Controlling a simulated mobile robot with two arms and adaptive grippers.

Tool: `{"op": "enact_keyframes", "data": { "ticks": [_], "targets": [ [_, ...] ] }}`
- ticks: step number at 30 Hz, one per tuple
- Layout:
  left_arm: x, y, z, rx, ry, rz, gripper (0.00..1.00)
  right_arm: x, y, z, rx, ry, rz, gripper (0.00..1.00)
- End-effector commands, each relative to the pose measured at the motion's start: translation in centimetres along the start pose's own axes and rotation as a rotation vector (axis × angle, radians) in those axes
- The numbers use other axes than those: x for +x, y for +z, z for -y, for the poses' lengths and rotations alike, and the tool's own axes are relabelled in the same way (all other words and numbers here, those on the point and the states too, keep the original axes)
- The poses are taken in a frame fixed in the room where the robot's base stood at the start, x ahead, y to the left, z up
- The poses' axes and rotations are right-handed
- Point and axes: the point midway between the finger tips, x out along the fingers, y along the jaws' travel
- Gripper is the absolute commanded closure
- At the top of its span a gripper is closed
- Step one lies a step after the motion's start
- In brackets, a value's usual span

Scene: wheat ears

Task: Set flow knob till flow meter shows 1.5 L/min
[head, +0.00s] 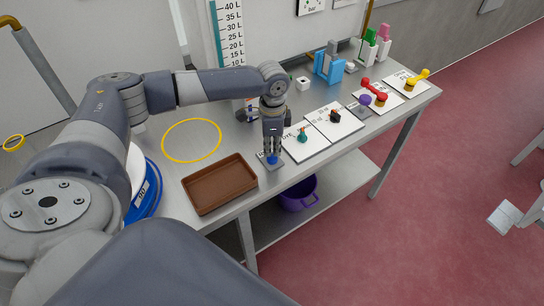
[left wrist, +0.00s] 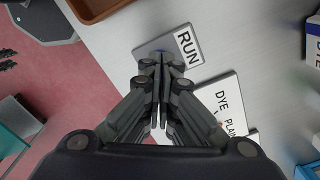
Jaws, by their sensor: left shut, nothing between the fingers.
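My left gripper (head: 272,148) is shut and empty, pointing down over a blue button (head: 272,159) on a small grey plate (head: 269,165) at the bench's front edge. In the left wrist view the shut fingers (left wrist: 160,62) hide most of the button, and the plate beside them reads RUN (left wrist: 188,46). I cannot tell whether the fingertips touch the button. A purple knob (head: 365,100) stands on a small plate farther right; I cannot tell whether it is the flow knob. No flow meter reading can be made out. My right gripper is not in view.
A brown tray (head: 220,185) lies left of my gripper. White cards with small coloured items, one a teal piece (head: 302,137), lie to its right. A red-handled item (head: 374,90), a blue rack (head: 328,68) and bottles (head: 370,47) stand farther back.

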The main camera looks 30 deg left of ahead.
Motion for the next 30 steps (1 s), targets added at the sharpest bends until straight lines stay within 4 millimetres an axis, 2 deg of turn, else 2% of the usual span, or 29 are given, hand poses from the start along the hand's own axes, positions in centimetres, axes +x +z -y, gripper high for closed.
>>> {"op": "enact_keyframes", "data": {
  "ticks": [30],
  "targets": [
    [2.3, 0.0, -0.1, 0.001, 0.001, 0.001, 1.0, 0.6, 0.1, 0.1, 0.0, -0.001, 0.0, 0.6]
  ]
}}
